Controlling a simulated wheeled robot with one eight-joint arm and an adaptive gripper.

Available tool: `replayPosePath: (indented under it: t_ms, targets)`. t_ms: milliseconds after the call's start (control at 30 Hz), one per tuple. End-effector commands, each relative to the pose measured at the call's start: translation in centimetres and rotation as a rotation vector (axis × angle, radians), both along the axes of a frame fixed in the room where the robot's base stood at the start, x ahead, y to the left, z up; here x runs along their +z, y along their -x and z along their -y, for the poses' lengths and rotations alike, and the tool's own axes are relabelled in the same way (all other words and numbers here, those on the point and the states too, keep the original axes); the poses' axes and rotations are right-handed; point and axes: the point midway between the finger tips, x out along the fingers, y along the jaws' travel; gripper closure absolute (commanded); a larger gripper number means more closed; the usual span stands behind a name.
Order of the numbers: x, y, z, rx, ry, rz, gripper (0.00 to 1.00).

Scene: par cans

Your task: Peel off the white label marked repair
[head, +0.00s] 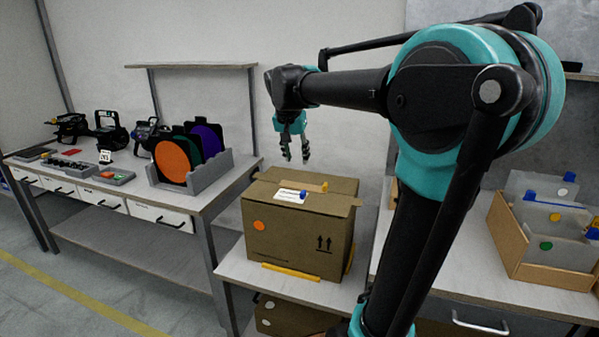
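A white label (289,196) lies on the top of a closed cardboard box (285,235). My gripper (296,157) hangs above the back of the box in the picture, fingers pointing down. The fingers are apart with nothing between them, and they look clear of the box. Another small white tag (105,157) stands on the left bench; I cannot read its marking either.
The left bench (215,186) holds a grey rack (200,176) with orange, green and purple discs, plus black lamp parts (110,132). A wooden crate (545,265) with grey dividers stands at the right. Yellow strips (290,271) edge the box's base.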

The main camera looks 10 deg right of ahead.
Motion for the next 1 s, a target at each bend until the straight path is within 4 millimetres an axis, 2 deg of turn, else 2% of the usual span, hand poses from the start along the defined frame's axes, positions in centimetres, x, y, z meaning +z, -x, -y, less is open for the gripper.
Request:
replayPosePath:
  t_ms: [700,1000]
  targets:
    - [-11.5,-4.1,2.4,0.001,0.000,0.000,0.62]
    - [-14.9,-5.3,3.1,0.002,0.000,0.000,0.62]
